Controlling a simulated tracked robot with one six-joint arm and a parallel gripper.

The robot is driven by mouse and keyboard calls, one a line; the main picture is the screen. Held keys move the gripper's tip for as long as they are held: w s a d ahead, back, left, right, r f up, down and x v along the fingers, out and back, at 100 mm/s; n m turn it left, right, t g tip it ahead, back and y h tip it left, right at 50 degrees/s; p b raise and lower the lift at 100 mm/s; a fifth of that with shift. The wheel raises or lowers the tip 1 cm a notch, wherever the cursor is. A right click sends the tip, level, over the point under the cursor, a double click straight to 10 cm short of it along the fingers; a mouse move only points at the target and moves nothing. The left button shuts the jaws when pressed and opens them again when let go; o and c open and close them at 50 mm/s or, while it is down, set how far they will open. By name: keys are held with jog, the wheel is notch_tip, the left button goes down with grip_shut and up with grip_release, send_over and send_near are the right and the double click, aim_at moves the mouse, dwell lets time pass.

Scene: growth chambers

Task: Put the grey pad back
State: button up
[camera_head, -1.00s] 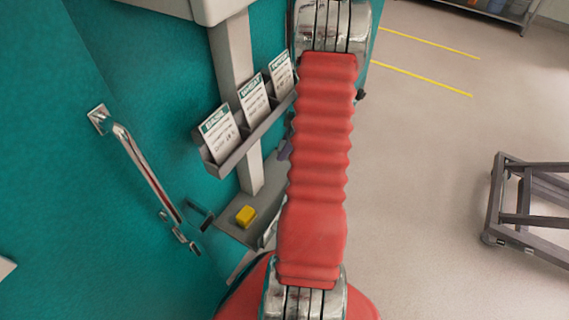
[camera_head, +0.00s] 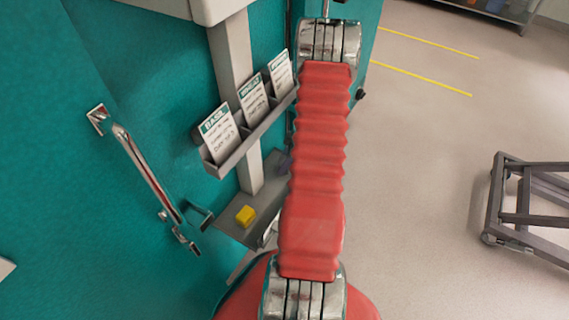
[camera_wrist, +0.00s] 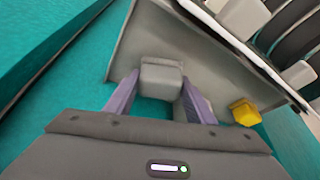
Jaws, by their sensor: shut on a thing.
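In the wrist view, the grey pad (camera_wrist: 162,78) is between the tips of the two purple fingers of my gripper (camera_wrist: 160,88), which is shut on it. The pad appears over or against the grey shelf (camera_wrist: 205,62); I cannot tell whether it touches it. In the head view, my red arm hides the pad and most of the gripper; only a bit of purple finger shows beside the arm. The shelf (camera_head: 264,203) is at the lower centre there.
A yellow block (camera_head: 245,215) sits on the shelf; it also shows in the wrist view (camera_wrist: 245,112). A rack (camera_head: 236,150) of several cards is above the shelf. A metal handle (camera_head: 147,172) juts from the teal wall at left. Open floor and a grey frame (camera_head: 525,205) are at right.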

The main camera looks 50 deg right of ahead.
jog(key=shift+f, duration=0.65)
jog(key=shift+w+f, duration=0.2)
jog(key=shift+f, duration=0.1)
jog(key=shift+c, duration=0.4)
jog(key=o, duration=1)
jog(key=shift+r, duration=0.1)
jog(key=v, duration=1.2)
jog(key=shift+s, duration=0.15)
